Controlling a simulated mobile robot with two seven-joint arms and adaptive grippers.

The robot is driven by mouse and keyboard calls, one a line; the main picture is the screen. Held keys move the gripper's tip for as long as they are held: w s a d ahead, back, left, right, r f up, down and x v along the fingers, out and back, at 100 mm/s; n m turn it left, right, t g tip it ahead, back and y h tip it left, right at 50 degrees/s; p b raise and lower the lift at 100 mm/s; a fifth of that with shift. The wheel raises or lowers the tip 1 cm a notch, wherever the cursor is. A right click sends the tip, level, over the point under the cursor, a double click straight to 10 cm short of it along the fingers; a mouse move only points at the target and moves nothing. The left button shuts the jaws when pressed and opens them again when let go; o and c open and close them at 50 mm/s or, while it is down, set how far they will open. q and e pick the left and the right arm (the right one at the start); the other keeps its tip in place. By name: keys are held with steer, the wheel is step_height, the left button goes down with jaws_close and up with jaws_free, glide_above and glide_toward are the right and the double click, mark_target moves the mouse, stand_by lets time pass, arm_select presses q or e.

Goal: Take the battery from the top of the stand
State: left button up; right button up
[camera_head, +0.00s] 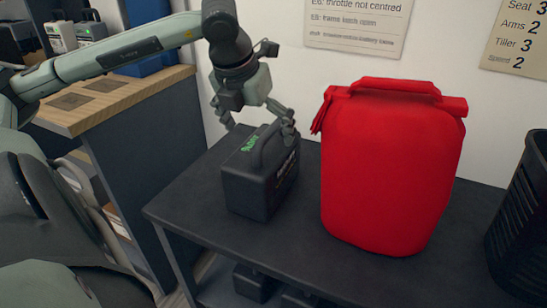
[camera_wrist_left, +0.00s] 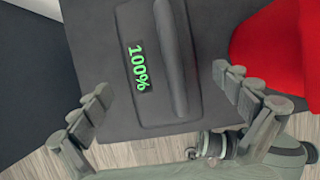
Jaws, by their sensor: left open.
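The battery (camera_head: 262,180) is a dark box with a carrying handle on top and a green display. It stands upright on the top of the dark stand (camera_head: 300,240). In the left wrist view the battery (camera_wrist_left: 205,60) shows from above, its display reading 100%, with the handle running lengthwise beside it. My left gripper (camera_head: 258,122) is open just above the battery, its fingers on either side of the handle. My right gripper is not in view.
A large red bag (camera_head: 390,170) stands on the stand close to the right of the battery. A black basket (camera_head: 520,215) is at the far right. More dark boxes (camera_head: 255,282) sit on the lower shelf. A wood-topped counter (camera_head: 120,98) is at the left, and a wall is behind.

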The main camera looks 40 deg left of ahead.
mark_target(265, 151)
arm_select(q)
steer(key=shift+x, duration=0.8)
step_height(265, 151, down, 3)
steer(key=shift+w+a+r, duration=0.1)
steer(key=shift+w+a, duration=0.05)
steer(key=x, duration=0.3)
steer(key=shift+w+r, duration=0.1)
steer(key=shift+w, duration=0.05)
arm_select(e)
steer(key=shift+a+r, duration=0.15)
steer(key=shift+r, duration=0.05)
arm_select(q)
steer(key=c, duration=1.5)
steer(key=shift+w+r, duration=0.1)
steer(key=shift+r, duration=0.1)
steer(key=shift+c, duration=0.6)
